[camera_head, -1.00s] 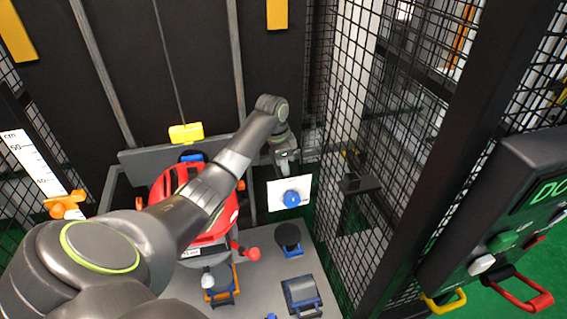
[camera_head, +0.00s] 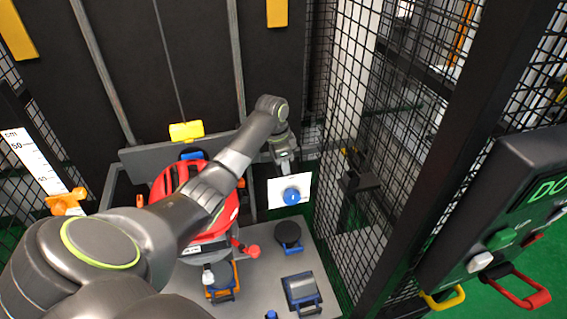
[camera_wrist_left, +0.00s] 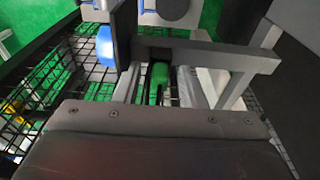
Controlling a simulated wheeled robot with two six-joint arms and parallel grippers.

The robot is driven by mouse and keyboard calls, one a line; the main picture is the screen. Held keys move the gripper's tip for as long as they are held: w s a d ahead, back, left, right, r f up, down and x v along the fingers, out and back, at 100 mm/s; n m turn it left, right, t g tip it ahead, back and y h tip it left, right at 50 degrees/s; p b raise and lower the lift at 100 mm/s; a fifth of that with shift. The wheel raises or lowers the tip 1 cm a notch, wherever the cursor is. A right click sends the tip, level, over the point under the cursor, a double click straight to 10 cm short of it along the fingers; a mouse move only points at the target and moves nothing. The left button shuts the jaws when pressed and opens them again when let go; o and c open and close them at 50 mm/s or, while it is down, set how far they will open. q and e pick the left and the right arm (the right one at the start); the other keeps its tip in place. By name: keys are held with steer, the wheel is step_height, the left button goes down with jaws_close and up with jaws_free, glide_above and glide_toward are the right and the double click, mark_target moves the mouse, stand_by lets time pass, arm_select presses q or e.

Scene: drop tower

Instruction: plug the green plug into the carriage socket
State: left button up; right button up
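My left gripper (camera_head: 286,168) points down beside the white panel with the blue knob (camera_head: 292,196) at the back right of the tower. In the left wrist view a small green block (camera_wrist_left: 158,76), likely the green plug, shows between pale grey bars beyond the dark gripper body. A dark strip runs down from it. I cannot tell whether the fingers are shut on it. A red round body (camera_head: 222,216), perhaps the carriage, stands partly hidden behind my left arm. I cannot make out its socket. My right gripper is not in view.
Black mesh fencing (camera_head: 345,215) stands close to the right of my gripper. A control box (camera_head: 500,220) with coloured handles is at the right. A grey base plate (camera_head: 260,270) holds several small blue and dark fixtures. A yellow block (camera_head: 186,132) hangs on a cable.

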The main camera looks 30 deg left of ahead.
arm_select(q)
steer(key=shift+r, duration=0.1)
steer(key=r+p, duration=0.2)
steer(key=r, duration=0.3)
steer(key=s+a+r+p, duration=0.1)
steer(key=r+p, duration=0.1)
steer(key=r, duration=0.4)
steer(key=s+r+p, duration=0.1)
steer(key=r+p, duration=0.1)
steer(key=r, duration=0.4)
steer(key=shift+a, duration=0.35)
steer(key=shift+f, duration=0.1)
